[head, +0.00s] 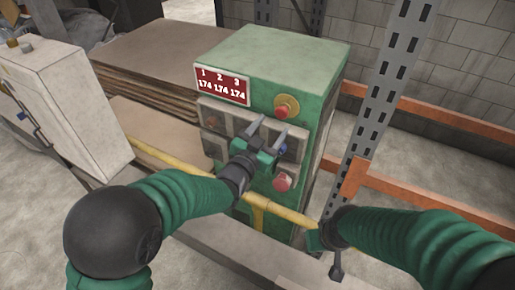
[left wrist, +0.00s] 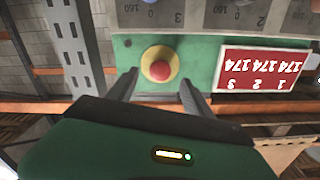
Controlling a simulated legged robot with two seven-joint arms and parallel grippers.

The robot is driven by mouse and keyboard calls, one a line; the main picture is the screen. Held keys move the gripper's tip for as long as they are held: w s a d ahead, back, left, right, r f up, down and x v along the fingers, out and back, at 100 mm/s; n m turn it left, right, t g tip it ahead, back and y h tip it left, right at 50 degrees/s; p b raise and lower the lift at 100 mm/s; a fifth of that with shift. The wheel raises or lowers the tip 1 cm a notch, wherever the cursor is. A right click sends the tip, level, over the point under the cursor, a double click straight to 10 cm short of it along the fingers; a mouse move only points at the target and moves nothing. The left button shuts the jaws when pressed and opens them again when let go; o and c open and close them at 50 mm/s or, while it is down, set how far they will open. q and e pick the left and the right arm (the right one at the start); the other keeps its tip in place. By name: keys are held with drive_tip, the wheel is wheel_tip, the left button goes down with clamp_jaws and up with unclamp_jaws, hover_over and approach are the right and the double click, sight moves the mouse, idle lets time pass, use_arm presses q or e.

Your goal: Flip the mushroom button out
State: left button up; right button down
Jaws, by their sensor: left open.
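The mushroom button (head: 286,106) is red with a yellow collar, at the upper right of the green cabinet's (head: 290,55) front, beside the red number display (head: 221,85). My left gripper (head: 273,124) is open in front of the panel, just below the button in the head view. In the left wrist view the button (left wrist: 160,64) shows upside down, between and beyond the two spread fingertips (left wrist: 160,78); the fingers appear apart from it. My right gripper (head: 335,258) is low at the right, partly hidden by its arm; its jaw opening is unclear.
A second red button (head: 282,182) sits lower on the panel, near a blue knob (head: 283,149). A yellow rail (head: 285,213) runs in front of the cabinet. A grey perforated post (head: 384,95) and orange beams (head: 435,194) stand at the right. A pale box (head: 85,120) stands at the left.

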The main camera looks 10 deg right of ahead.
use_arm(q)
drive_tip(key=b+v, duration=0.1)
drive_tip(key=v, duration=0.9)
drive_tip(key=shift+s+a, duration=0.2)
drive_tip(key=s+a+f+n+g+y, duration=0.2)
drive_tip(key=a+f+n+g+y, duration=0.4)
drive_tip(key=a+f, duration=0.7)
drive_tip(key=s+a+f+n+g+y, duration=0.1)
drive_tip(key=s+a+f+g+y, duration=0.1)
drive_tip(key=s+a, duration=0.3)
drive_tip(key=s+a+f+n+g+y, duration=0.2)
drive_tip(key=s+a+f+g, duration=0.2)
drive_tip(key=s, duration=0.7)
drive_tip(key=shift+s+a+f, duration=0.25)
drive_tip(key=shift+a+f, duration=0.25)
drive_tip(key=shift+a, duration=0.45)
